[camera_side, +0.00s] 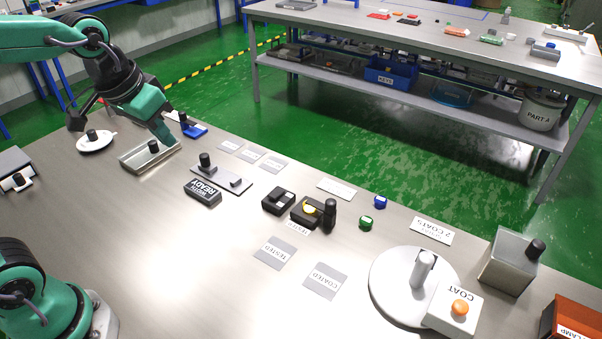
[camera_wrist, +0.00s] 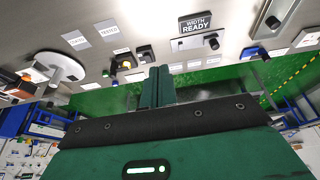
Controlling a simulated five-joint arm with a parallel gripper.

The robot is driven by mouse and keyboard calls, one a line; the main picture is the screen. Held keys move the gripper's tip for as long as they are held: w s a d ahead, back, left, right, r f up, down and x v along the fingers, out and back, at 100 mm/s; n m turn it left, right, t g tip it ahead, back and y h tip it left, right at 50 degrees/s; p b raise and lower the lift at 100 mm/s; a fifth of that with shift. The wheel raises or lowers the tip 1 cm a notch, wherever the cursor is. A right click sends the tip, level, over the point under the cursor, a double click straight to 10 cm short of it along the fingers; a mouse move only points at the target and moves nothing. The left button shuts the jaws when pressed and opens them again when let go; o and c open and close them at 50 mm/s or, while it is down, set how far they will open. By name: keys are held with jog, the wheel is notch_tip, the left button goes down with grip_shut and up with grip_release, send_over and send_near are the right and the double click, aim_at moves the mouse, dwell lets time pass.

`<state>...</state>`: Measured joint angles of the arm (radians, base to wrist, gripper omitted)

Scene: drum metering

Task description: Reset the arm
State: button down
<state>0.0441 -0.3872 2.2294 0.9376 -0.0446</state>
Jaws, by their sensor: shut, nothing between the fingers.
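My gripper (camera_side: 167,138) is at the upper left of the bench in the side view, in front of the far edge. Its green fingers point down beside a shallow metal tray with a black knob (camera_side: 135,162); whether they touch it I cannot tell. In the wrist view the two fingers (camera_wrist: 157,72) lie together with nothing between them.
A white round stand (camera_side: 385,292), a COAT box (camera_side: 458,308) and a metal box (camera_side: 500,263) stand at the right. The bench's front middle is clear.

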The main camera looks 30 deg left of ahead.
jog(key=s+a+f+t, duration=0.1)
jog(key=s, duration=0.7)
jog(key=shift+a+f, duration=0.15)
jog(key=shift+f, duration=0.15)
